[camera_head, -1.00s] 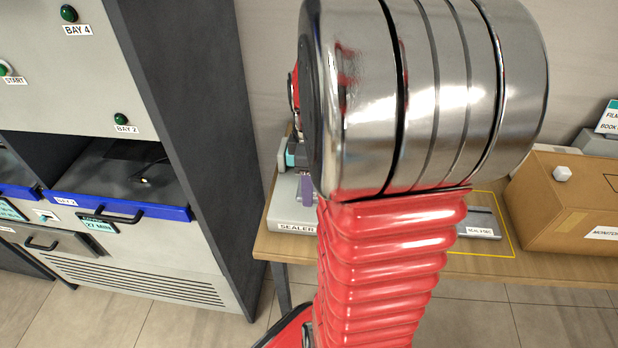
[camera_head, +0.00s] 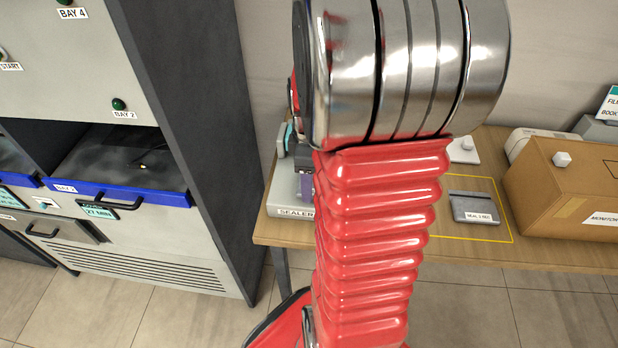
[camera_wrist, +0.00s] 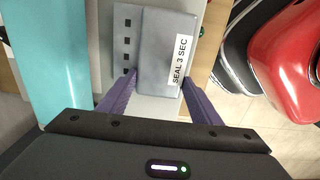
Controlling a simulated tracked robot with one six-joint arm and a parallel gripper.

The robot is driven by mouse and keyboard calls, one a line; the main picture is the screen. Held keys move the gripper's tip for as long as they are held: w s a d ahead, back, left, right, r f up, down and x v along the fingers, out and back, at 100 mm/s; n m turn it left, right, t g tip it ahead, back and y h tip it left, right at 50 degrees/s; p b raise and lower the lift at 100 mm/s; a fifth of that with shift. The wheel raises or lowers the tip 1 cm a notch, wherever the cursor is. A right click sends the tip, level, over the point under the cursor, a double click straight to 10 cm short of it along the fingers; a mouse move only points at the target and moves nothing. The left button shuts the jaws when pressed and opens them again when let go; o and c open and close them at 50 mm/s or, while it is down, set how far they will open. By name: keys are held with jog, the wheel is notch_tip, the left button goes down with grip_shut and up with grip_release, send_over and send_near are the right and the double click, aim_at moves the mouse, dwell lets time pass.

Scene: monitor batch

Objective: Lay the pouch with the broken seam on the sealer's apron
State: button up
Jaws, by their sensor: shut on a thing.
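A grey pouch (camera_wrist: 165,50) with a white label reading SEAL 3 SEC and a row of several small dark squares fills the upper middle of the wrist view. My gripper's purple fingers (camera_wrist: 157,77) are shut on its near part. The pouch is over the pale sealer, beside its teal bar (camera_wrist: 52,65); I cannot tell whether it touches the surface. In the head view the sealer (camera_head: 290,198) is at the table's left end, and my arm hides much of it and the held pouch. Another grey pouch (camera_head: 472,204) lies inside a yellow outline on the table.
A cardboard box (camera_head: 560,195) stands on the table (camera_head: 380,258) at the right, with a small white device (camera_head: 463,152) left of it. A tall cabinet with bays (camera_head: 140,220) stands left of the table, a narrow floor gap between them.

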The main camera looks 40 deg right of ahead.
jog(key=shift+f, duration=0.75)
dwell(1.1)
jog(key=o, duration=1.1)
jog(key=shift+o, duration=0.2)
jog(key=shift+r, duration=0.1)
notch_tip(320, 180, up, 14)
jog(key=shift+f, duration=0.25)
jog(key=s+a+r+m+t, duration=0.2)
jog(key=a+m, duration=0.1)
jog(key=a, duration=0.9)
jog(key=s+a+r+m+t, duration=0.2)
jog(key=a+r+m+t, duration=0.1)
jog(key=a, duration=0.8)
jog(key=shift+s+a+m+t, duration=0.2)
jog(key=shift+a+m+t, duration=0.15)
jog(key=shift+m, duration=0.45)
